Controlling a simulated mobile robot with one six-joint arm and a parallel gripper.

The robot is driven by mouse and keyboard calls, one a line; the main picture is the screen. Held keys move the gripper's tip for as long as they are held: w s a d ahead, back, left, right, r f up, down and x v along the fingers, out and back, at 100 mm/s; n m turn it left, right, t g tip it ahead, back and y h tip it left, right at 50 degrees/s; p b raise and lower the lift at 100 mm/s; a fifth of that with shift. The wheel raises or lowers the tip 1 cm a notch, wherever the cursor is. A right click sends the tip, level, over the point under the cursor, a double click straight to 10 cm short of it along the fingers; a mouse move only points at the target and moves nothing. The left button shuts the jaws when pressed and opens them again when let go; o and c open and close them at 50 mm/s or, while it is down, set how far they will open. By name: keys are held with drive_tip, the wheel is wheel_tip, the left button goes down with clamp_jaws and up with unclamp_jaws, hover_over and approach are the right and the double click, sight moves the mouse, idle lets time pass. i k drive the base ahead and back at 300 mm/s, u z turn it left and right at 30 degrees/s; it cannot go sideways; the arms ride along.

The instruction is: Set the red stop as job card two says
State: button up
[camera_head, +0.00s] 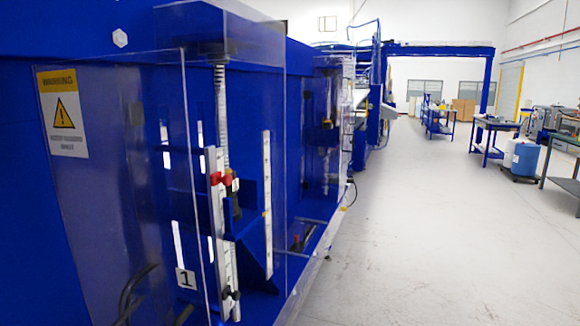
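A small red stop (222,180) sits on an upright pale rail (217,220) with scale markings, on the blue machine at the left. It is behind or beside a clear panel; I cannot tell which. A plate marked "1" (186,278) is low on the left of this rail. A second white scale strip (267,190) stands to the right of the rail. The scale figures are too small to read. No job card can be made out. My gripper is not in view.
The blue machine (120,200) with clear guards fills the left side. A yellow warning sign (62,113) is on it. Pale floor (420,230) is open to the right. Work tables (492,128) and a blue drum (524,158) stand farther back right.

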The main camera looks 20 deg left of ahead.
sight(216, 179)
drive_tip(key=u, duration=0.1)
drive_tip(key=i, duration=0.5)
drive_tip(key=u, duration=0.5)
drive_tip(key=k, duration=0.8)
drive_tip(key=u, duration=0.15)
drive_tip(key=i, duration=0.8)
drive_tip(key=z, duration=0.05)
